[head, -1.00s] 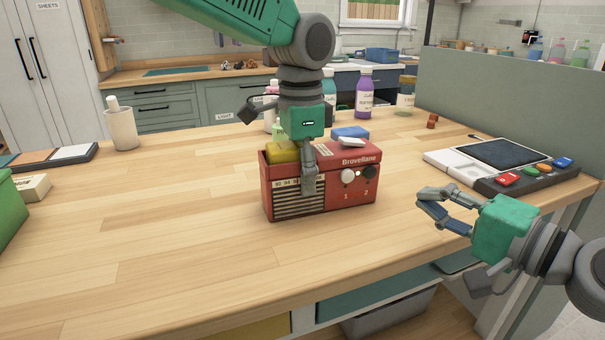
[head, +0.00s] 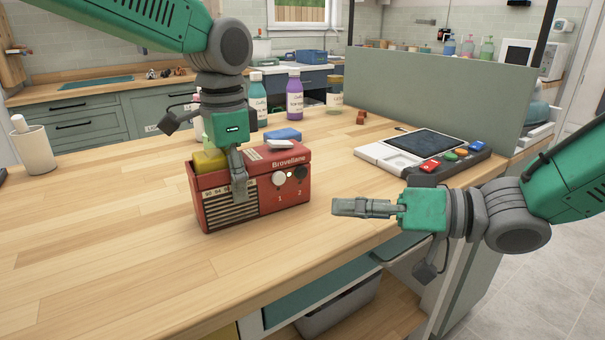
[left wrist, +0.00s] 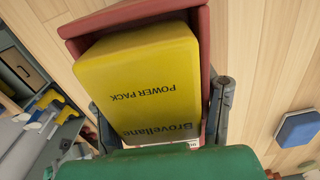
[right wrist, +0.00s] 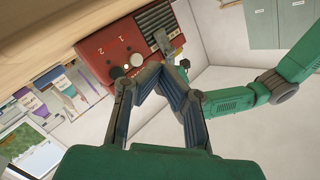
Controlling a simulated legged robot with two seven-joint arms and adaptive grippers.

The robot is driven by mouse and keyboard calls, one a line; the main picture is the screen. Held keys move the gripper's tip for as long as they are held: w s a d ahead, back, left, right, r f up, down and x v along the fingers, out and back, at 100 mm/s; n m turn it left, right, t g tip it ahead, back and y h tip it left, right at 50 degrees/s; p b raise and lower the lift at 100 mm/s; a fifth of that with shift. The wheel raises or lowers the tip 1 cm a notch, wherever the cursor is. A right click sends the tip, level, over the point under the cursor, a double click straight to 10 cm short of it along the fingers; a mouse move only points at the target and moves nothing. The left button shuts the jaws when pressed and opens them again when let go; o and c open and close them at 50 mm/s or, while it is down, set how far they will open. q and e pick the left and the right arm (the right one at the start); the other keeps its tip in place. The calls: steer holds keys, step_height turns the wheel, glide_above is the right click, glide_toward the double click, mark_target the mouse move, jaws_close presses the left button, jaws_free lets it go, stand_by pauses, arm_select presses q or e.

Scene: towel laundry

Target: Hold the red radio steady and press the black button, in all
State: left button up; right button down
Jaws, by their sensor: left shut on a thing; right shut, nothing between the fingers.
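The red radio (head: 268,203) stands upright on the table, with a white knob (head: 279,180) above "1" and the black button (head: 301,172) above "2" on its front. My left gripper (head: 236,181) comes down from above and is shut on the radio; one finger lies on its front. In the left wrist view its fingers straddle the radio beside the yellow power pack (left wrist: 140,75). My right gripper (head: 341,207) is shut and empty, to the right of the radio and apart from it. In the right wrist view the black button (right wrist: 117,72) shows just beyond the fingers.
A tablet device with coloured buttons (head: 425,150) lies at the right, before a grey-green partition (head: 440,100). A blue block (head: 282,134) and bottles (head: 294,95) stand behind the radio. A white cup (head: 33,146) is at the left. The table before the radio is clear.

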mark_target(301, 173)
steer(key=shift+s+d+n+g, duration=0.15)
steer(key=shift+d+n+g, duration=0.1)
steer(key=shift+n+g, duration=0.05)
steer(key=w+a, duration=0.1)
steer(key=w, duration=0.1)
steer(key=w+a, duration=0.3)
steer(key=w, duration=0.2)
steer(key=shift+a, duration=0.4)
steer(key=shift+w+a, duration=0.15)
stand_by(1.3)
steer(key=shift+w+a, duration=0.2)
steer(key=shift+w, duration=0.1)
